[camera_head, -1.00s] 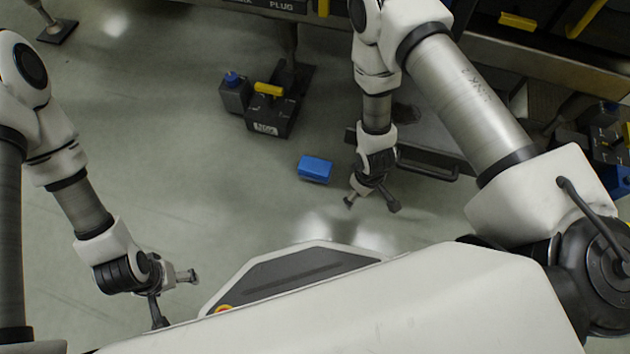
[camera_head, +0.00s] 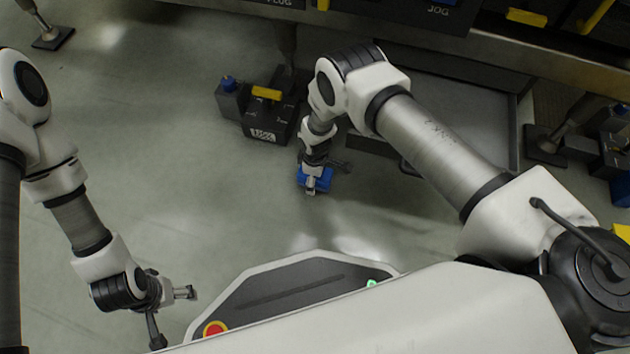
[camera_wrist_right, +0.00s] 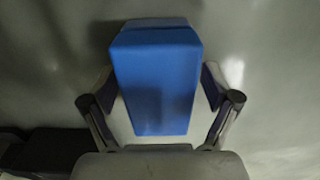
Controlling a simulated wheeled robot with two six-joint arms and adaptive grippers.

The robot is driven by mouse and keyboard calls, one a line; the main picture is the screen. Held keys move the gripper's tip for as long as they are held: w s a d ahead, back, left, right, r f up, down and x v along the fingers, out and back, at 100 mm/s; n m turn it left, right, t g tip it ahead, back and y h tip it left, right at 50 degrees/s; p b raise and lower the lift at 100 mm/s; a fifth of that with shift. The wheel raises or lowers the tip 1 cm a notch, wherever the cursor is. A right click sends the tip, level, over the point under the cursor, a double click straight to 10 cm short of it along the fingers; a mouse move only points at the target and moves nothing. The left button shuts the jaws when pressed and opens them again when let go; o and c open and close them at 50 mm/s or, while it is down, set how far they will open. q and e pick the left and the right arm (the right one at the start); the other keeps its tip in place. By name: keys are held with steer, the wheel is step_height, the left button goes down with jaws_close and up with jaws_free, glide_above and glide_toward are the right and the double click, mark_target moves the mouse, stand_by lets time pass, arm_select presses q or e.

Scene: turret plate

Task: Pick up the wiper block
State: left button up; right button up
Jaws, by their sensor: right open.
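The wiper block is a blue block on the floor, partly hidden under my right gripper in the head view (camera_head: 325,183). In the right wrist view the blue wiper block (camera_wrist_right: 157,80) lies lengthwise between the fingers. My right gripper (camera_head: 312,184) is open, with one finger on each side of the block; the wrist view shows the gripper (camera_wrist_right: 160,103) with gaps between fingers and block. My left gripper (camera_head: 173,314) is open and empty at the lower left, well away from the block.
A dark box with a yellow handle (camera_head: 266,93) stands on the floor behind and left of the block. A dark tray or drawer (camera_head: 455,110) lies to the right under the machine edge. The floor left of the block (camera_head: 170,170) is clear.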

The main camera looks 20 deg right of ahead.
steer(key=c, duration=1.4)
steer(key=shift+r, duration=0.15)
step_height(320, 180, up, 18)
steer(key=p, duration=1)
steer(key=o, duration=0.4)
steer(key=shift+c, duration=0.5)
